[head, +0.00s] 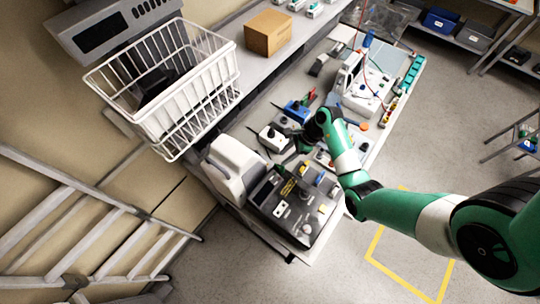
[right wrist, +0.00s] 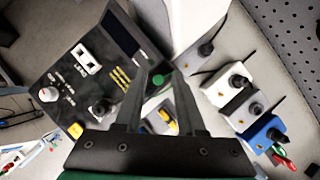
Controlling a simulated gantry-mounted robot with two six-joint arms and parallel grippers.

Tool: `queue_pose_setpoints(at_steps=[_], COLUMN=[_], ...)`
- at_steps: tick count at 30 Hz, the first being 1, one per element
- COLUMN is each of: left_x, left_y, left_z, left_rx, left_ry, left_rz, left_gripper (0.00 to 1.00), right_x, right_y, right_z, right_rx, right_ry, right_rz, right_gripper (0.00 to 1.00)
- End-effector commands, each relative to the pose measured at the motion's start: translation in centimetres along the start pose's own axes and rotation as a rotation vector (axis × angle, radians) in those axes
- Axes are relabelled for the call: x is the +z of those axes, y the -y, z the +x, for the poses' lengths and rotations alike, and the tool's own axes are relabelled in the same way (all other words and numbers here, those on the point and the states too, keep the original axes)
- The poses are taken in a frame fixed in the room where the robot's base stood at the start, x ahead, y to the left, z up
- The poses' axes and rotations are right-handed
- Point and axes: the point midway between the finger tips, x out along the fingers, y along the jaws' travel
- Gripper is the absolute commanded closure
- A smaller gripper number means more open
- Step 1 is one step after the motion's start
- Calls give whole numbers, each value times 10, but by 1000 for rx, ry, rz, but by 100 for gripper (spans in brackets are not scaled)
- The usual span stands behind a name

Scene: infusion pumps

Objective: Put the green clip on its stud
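My right gripper (head: 304,141) is over the cart top; its fingers (right wrist: 168,82) stand apart in the right wrist view, with nothing clearly held between them. A small green round part (right wrist: 157,79) shows at the left fingertip, beyond it by the dark panel; I cannot tell whether it is the clip. Small green and red pieces (right wrist: 283,156) lie beside a blue box with a black knob (right wrist: 262,132), away from the fingers. They also show in the head view (head: 309,97). I cannot make out the stud. My left gripper is not in view.
A dark control panel (right wrist: 75,75) with knobs and switches lies left of the fingers. White and grey knob boxes (right wrist: 228,85) stand in a row at right. A white wire basket (head: 190,105) and a cardboard box (head: 268,33) are at upper left.

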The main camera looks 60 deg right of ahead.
Motion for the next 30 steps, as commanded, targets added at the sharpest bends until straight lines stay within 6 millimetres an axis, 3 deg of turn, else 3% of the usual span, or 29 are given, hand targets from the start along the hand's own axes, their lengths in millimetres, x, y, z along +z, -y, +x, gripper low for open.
queue_pose_setpoints(at_steps=[5,15,21,30], left_x=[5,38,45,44], left_y=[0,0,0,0], left_z=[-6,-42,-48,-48], left_rx=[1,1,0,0], left_ry=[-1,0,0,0], left_rz=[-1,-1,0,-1], left_gripper=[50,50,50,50], right_x=[-3,-24,-33,-34], right_y=[0,0,0,1], right_z=[7,46,64,66], right_rx=[-1,-2,-1,-2], right_ry=[1,2,2,3], right_rz=[-1,-1,-1,-2], right_gripper=[61,61,61,61])
